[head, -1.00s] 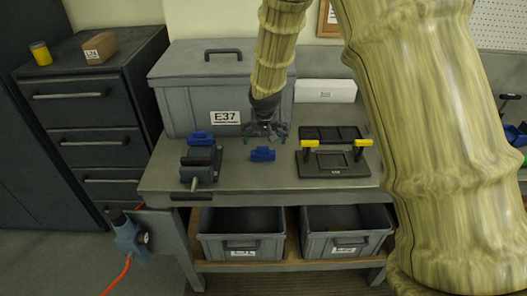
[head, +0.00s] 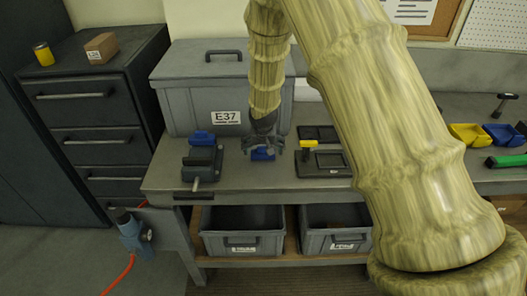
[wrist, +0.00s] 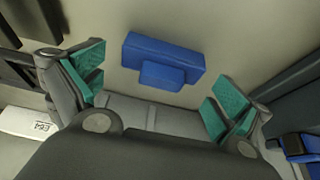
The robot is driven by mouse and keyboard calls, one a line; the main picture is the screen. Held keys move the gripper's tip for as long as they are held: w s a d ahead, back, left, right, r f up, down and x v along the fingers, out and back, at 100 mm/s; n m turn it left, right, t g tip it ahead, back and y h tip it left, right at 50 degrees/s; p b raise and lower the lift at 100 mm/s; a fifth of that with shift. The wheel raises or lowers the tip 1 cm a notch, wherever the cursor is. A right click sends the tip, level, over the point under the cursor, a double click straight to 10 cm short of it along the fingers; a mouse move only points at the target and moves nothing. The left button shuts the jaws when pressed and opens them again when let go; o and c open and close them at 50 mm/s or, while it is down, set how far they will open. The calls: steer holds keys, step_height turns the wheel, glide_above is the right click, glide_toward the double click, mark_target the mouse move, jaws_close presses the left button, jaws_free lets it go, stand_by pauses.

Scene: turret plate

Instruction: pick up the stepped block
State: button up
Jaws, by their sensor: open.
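The stepped block is blue, a long bar with a smaller step on one side. It lies on the grey bench top; in the head view the stepped block (head: 262,155) is partly hidden by my gripper (head: 263,146). In the wrist view the whole stepped block (wrist: 165,58) shows, slightly tilted in the picture. My gripper (wrist: 157,90) is open and empty, its green-padded fingers spread wide. The block lies beyond the fingertips in that view, roughly centred between them and apart from both.
A vise (head: 202,162) with a blue piece stands left of the block. A black plate fixture (head: 326,162) with a yellow clamp is close on the right. The grey E37 case (head: 200,98) stands behind. Bare bench lies in front of the block.

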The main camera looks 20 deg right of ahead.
steer(key=c, duration=1)
steer(key=shift+r, duration=0.1)
